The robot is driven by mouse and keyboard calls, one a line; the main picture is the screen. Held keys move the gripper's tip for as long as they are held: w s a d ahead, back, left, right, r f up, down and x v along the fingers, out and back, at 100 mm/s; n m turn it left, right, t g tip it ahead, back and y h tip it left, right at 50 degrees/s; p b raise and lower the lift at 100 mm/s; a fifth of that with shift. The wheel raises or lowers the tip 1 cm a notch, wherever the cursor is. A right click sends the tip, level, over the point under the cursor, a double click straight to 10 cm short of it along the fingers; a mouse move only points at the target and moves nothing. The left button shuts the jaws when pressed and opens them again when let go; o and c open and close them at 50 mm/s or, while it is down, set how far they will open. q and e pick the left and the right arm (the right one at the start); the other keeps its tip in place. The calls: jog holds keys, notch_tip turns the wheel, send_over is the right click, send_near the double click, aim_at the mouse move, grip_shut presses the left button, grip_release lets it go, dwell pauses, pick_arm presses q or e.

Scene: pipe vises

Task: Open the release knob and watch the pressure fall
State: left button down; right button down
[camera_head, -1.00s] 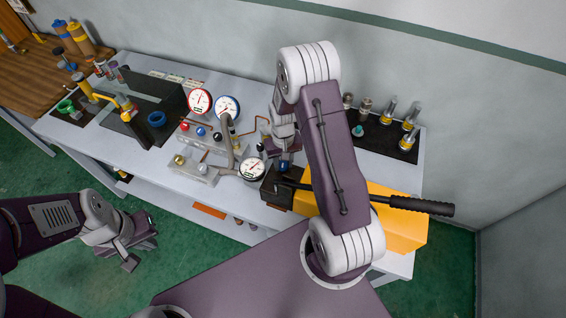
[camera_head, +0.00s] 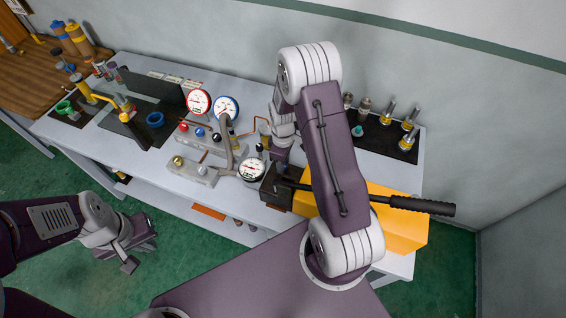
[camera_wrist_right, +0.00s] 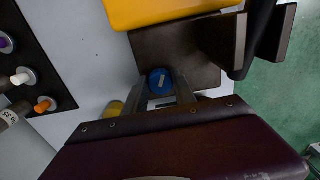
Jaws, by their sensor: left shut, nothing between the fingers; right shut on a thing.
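The blue release knob (camera_wrist_right: 160,78) sits on the dark pump block (camera_wrist_right: 190,55), which also shows in the head view (camera_head: 272,196). My right gripper (camera_wrist_right: 162,92) is shut on the knob, a finger on each side. In the head view its tips (camera_head: 282,166) are over the block, and the knob is mostly hidden there. The round white pressure gauge (camera_head: 252,169) stands left of the block; its needle is too small to read surely. My left gripper (camera_head: 135,254) is shut and empty, low in front of the bench.
A yellow tank (camera_head: 400,222) and a long black pump lever (camera_head: 422,206) lie right of the block. Two more gauges, red (camera_head: 199,102) and blue (camera_head: 227,109), stand behind. A dark mat with fittings (camera_head: 375,137) lies at the back right. My right arm covers part of the bench.

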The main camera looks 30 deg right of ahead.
jog(key=shift+n, duration=1)
jog(key=c, duration=1)
grip_release()
notch_tip(320, 180, up, 9)
jog(key=shift+r+b, duration=0.1)
jog(key=shift+b, duration=0.75)
